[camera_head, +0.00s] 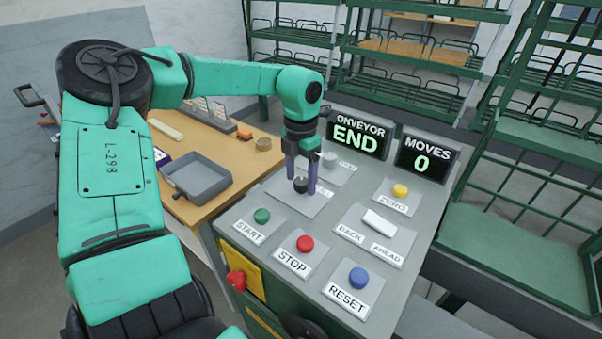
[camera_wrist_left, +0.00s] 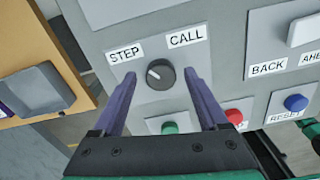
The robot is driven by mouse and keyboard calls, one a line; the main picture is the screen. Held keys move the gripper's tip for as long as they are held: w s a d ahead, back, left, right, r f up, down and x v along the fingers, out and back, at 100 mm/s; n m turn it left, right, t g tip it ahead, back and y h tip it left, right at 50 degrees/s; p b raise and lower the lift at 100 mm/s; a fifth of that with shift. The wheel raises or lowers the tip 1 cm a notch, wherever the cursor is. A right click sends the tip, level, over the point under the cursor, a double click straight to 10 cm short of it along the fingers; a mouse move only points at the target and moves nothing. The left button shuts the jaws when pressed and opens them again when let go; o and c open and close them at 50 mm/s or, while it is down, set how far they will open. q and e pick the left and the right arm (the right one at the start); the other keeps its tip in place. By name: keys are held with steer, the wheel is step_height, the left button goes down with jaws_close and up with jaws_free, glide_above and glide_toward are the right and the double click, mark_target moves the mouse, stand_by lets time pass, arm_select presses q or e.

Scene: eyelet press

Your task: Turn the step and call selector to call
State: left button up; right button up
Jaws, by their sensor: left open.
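The step and call selector is a round dark knob (camera_wrist_left: 160,74) with a white pointer mark on a grey plate. In the left wrist view its mark points up and left, toward the STEP label (camera_wrist_left: 125,52); the CALL label (camera_wrist_left: 187,37) is up and right of the knob. My left gripper (camera_wrist_left: 160,79) is open, with one purple finger on each side of the knob and gaps visible between them. In the head view the left gripper (camera_head: 301,181) points down over the dark knob (camera_head: 301,186); its fingers and wrist partly hide the labels behind. My right gripper is not seen.
Near the selector are the green START button (camera_head: 262,216), red STOP button (camera_head: 305,243), blue RESET button (camera_head: 359,277), yellow ZERO button (camera_head: 400,191) and white BACK/AHEAD switch (camera_head: 379,222). Displays read END (camera_head: 358,138) and 0 (camera_head: 422,163). A grey tray (camera_head: 197,180) stands left on a wooden table.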

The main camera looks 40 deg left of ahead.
arm_select(q)
steer(key=shift+c, duration=1.2)
jaws_close()
steer(key=shift+m, duration=0.3)
steer(key=shift+w+m+b, duration=0.1)
steer(key=shift+m+b, duration=0.35)
steer(key=shift+m, duration=0.45)
steer(key=m, duration=0.3)
steer(key=shift+m, duration=0.3)
steer(key=m, duration=0.4)
steer(key=shift+r+b, duration=0.1)
steer(key=shift+b, duration=0.25)
steer(key=shift+m, duration=1.9)
